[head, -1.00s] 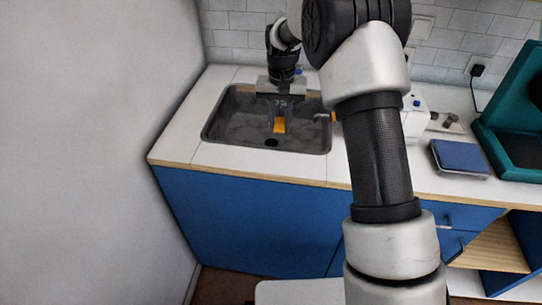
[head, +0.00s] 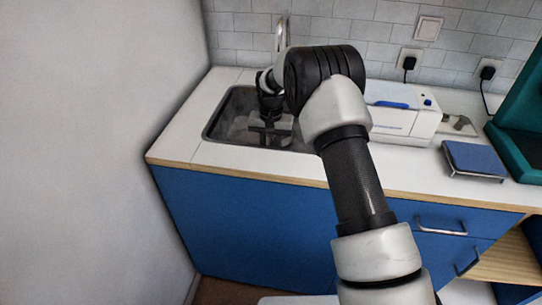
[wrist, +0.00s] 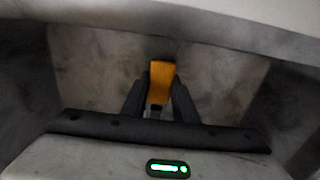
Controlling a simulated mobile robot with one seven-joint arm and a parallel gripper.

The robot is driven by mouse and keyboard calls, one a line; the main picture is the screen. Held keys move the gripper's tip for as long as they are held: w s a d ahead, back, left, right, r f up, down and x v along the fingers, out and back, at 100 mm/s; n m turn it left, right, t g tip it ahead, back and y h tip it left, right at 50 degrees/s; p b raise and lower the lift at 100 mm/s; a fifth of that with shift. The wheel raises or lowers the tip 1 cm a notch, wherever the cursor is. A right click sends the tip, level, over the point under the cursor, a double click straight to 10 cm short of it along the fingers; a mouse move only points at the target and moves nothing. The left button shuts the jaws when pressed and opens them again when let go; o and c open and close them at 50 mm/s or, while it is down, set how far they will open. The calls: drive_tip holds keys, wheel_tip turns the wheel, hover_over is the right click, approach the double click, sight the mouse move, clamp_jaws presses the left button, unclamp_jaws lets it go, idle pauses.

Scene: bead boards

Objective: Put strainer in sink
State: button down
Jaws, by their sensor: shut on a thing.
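The grey metal sink (head: 221,117) is set into the white counter at the left in the head view. My gripper (head: 270,134) is down inside the sink opening, pointing downward. In the wrist view my gripper (wrist: 158,98) is shut on a flat orange piece (wrist: 161,72), which stands out between the fingertips. I cannot tell whether this piece is part of the strainer. No other strainer shape can be made out. The blurred grey sink walls (wrist: 225,78) surround the fingers in the wrist view. In the head view the orange piece is hidden.
The tap (head: 281,33) rises behind the sink. A white-and-blue machine (head: 402,122) stands on the counter right of my arm. A blue-topped scale (head: 474,160) and a teal case (head: 520,120) are farther right. A wall bounds the left side.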

drive_tip(key=shift+f, duration=0.35)
drive_tip(key=shift+f, duration=0.2)
drive_tip(key=c, duration=1.4)
unclamp_jaws()
drive_tip(key=shift+r, duration=0.15)
